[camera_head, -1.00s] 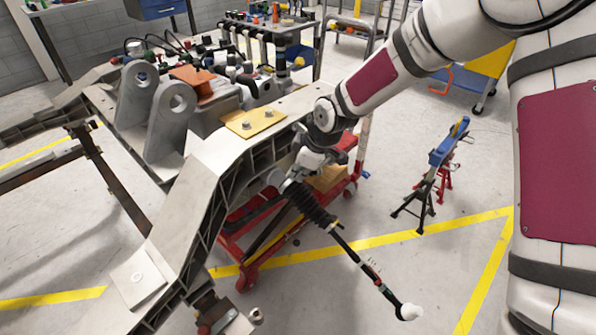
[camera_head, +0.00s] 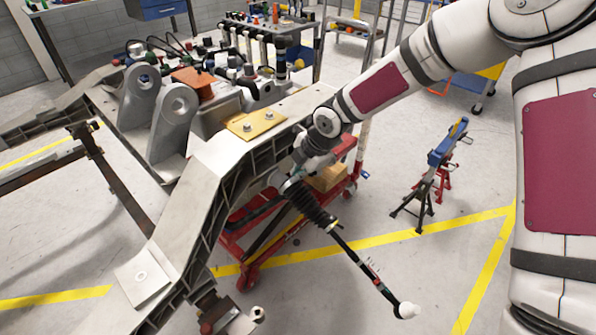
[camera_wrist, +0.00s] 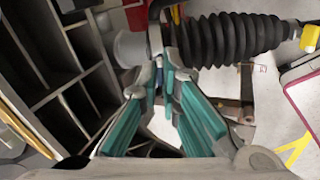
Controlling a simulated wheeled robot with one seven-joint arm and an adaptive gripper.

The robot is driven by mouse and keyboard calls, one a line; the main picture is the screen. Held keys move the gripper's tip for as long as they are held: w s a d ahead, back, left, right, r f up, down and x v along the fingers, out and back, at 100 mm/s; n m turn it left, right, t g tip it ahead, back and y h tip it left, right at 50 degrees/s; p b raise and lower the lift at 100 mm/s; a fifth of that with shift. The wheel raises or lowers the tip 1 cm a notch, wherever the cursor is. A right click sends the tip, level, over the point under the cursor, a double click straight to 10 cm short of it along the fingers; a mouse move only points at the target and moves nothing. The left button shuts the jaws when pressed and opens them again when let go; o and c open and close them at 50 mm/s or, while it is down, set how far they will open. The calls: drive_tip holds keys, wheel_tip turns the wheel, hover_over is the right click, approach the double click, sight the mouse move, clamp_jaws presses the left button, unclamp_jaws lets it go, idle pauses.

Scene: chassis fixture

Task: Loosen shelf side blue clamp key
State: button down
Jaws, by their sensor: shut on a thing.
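My gripper (camera_wrist: 160,74) shows in the wrist view with its two teal-padded fingers drawn together at the tips. A small blue piece, the blue clamp key (camera_wrist: 159,78), shows between the fingertips, mostly hidden by them. The tips are beside a pale cylindrical part and the end of a black ribbed boot (camera_wrist: 225,37). In the head view my gripper (camera_head: 303,158) is at the right side of the grey chassis frame (camera_head: 215,165), above the boot's upper end. The key cannot be made out there.
A ribbed steering rod (camera_head: 350,250) slopes down right from the frame. A red wheeled jack (camera_head: 250,235) stands below. A blue-topped stand (camera_head: 445,145) is on the floor to the right. Frame ribs (camera_wrist: 70,80) rise close at left in the wrist view.

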drive_tip(key=shift+n, duration=0.5)
drive_tip(key=c, duration=1.8)
unclamp_jaws()
drive_tip(key=v, duration=1.2)
